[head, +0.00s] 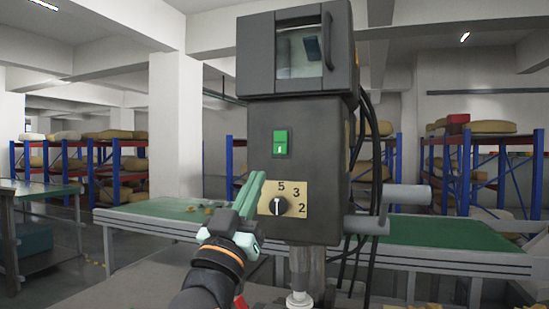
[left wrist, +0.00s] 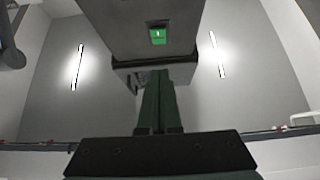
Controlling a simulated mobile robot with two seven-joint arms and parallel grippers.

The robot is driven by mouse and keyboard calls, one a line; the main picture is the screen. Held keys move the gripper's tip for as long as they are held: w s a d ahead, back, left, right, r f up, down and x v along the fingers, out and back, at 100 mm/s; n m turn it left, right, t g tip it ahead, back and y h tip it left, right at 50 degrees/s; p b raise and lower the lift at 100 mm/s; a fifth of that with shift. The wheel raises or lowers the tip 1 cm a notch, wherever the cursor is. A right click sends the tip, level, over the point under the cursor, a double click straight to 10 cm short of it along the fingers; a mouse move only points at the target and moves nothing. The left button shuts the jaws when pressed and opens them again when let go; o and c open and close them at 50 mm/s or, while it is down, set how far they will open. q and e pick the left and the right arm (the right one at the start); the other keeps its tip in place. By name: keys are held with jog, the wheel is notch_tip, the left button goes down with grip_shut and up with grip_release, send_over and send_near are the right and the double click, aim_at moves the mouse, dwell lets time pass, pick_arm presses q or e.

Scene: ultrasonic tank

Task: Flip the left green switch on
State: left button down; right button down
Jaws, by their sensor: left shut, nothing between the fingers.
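A green switch (head: 280,142) sits on the front of a dark grey machine box (head: 315,165), above a dial plate. A small white mark shows on its lower half. My left gripper (head: 258,176) is shut and empty, its fingers pointing up, below and a little left of the switch in the head view. The left wrist view shows the same green switch (left wrist: 157,36) above the closed fingertips (left wrist: 158,74), with a gap between them in the picture. I cannot tell whether the fingers touch the machine. My right gripper is not in view.
A dial (head: 278,206) on a tan plate with numbers is just right of my left gripper. A windowed cabinet (head: 295,50) tops the machine. Cables (head: 370,140) hang at its right. Green-topped conveyor tables (head: 440,234) stand behind, with blue racks beyond.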

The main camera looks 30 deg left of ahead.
aim_at(280, 146)
pick_arm(q)
jog(key=shift+w+a+r+p, duration=0.3)
jog(key=shift+w+r, duration=0.35)
jog(key=shift+w, duration=0.9)
jog(key=shift+w+a+r+p, duration=0.25)
jog(key=shift+w+a+r, duration=0.3)
jog(key=shift+w, duration=1)
jog(key=shift+w+a+r+p, duration=0.25)
jog(key=shift+w+r, duration=0.5)
jog(key=shift+w, duration=0.8)
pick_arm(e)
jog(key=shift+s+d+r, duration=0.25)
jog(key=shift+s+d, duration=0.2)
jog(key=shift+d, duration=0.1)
